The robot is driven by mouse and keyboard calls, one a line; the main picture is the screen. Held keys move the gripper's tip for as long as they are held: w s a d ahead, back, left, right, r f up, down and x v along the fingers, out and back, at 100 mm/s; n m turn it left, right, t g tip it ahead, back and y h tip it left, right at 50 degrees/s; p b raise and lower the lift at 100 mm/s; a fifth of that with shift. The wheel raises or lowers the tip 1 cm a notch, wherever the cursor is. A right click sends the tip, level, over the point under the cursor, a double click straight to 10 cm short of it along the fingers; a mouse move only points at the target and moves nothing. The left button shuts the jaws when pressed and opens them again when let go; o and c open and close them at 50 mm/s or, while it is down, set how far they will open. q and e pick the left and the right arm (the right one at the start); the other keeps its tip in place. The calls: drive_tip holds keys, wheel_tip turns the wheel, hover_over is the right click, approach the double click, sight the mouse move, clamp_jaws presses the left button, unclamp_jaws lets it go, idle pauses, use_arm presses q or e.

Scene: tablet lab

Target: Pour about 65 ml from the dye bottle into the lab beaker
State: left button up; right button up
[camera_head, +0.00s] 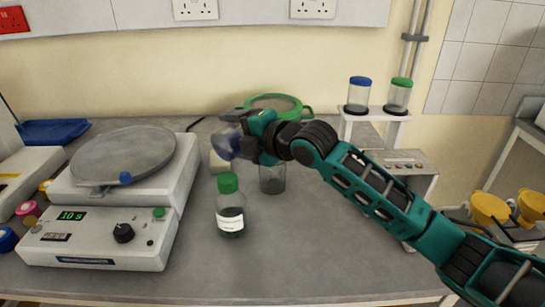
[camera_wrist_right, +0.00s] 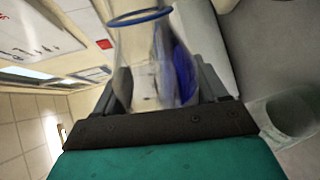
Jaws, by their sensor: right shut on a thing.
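My right gripper (camera_head: 250,142) is shut on a clear glass vessel with blue liquid, which I take as the dye bottle (camera_head: 225,143). It is held above the bench. In the right wrist view the dye bottle (camera_wrist_right: 152,60) has an open neck with a blue rim, and its blue liquid lies against one wall, so it is tilted. The lab beaker (camera_head: 272,181) stands upright on the bench, below and slightly right of the gripper; a clear vessel at the right of the wrist view (camera_wrist_right: 292,112) appears to be it. No stream is visible. My left gripper is not in view.
A green-capped bottle (camera_head: 230,210) with dark contents stands left and in front of the beaker. A rack (camera_head: 375,114) with blue- and green-capped jars stands at right. The front bench (camera_head: 290,260) is clear.

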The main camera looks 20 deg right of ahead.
drive_tip(key=shift+m, duration=0.3)
drive_tip(key=shift+s+a, duration=0.35)
drive_tip(key=shift+a, duration=0.25)
drive_tip(key=shift+s+a, duration=0.3)
drive_tip(key=shift+a, duration=0.25)
drive_tip(key=shift+m, duration=0.3)
drive_tip(key=shift+f+m+g+y, duration=0.2)
drive_tip(key=shift+m+g+y, duration=0.1)
drive_tip(key=shift+y, duration=0.1)
idle(1.1)
drive_tip(key=shift+r, duration=0.1)
